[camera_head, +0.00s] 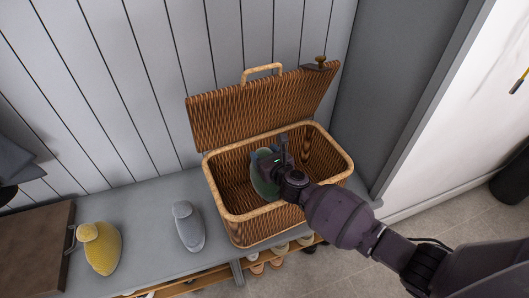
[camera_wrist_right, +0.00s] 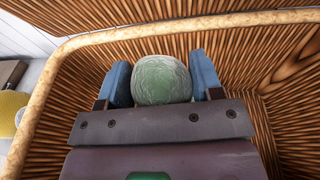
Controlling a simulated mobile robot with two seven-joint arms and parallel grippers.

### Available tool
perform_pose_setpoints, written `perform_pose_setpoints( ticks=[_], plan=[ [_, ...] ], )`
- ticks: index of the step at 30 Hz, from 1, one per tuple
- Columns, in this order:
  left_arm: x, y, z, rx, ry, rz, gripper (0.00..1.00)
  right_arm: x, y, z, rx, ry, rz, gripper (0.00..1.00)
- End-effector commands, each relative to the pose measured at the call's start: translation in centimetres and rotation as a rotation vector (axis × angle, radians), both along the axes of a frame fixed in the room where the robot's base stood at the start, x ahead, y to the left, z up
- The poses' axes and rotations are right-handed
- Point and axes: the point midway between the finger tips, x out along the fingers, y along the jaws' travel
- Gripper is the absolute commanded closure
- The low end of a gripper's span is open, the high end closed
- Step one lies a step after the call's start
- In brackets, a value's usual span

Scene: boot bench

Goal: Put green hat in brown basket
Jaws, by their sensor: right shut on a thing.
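The brown wicker basket (camera_head: 228,222) stands on the grey bench with its lid (camera_head: 255,110) raised open against the wall. My right gripper (camera_head: 265,158) is inside the basket opening, below the rim. It is shut on the green hat (camera_head: 263,183), which is inside the basket and partly hidden by the gripper. In the right wrist view the hat (camera_wrist_right: 160,80) sits between the two blue fingers of the gripper (camera_wrist_right: 162,82), with wicker walls around it. I cannot tell whether the hat touches the basket floor. My left gripper is not in view.
A yellow hat-like item (camera_head: 101,250) and a grey one (camera_head: 188,228) sit on the bench (camera_head: 150,215) left of the basket. A dark brown box or board (camera_head: 35,245) lies at the far left. Shoes (camera_head: 268,262) stand on a rack below the bench.

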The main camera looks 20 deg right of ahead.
Motion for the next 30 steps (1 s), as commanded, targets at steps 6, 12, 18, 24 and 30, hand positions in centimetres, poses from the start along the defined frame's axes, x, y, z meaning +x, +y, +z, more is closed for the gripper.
perform_pose_setpoints(
  ticks=[6,12,18,24,30],
  plan=[
    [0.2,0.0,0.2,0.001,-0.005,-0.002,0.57,0.0,0.0,-0.1,0.000,0.000,0.000,0.28],
    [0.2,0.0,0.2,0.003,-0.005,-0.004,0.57,0.0,0.0,-0.1,0.000,0.000,0.000,0.14],
    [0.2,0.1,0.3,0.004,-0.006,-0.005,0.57,0.0,0.0,0.2,0.000,-0.002,0.000,0.14],
    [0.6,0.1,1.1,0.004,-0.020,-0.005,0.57,-0.7,-0.2,1.7,0.000,-0.003,-0.001,0.14],
    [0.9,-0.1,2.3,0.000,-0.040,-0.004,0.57,-3.7,-0.8,2.4,0.001,-0.005,-0.001,0.14]
  ],
)
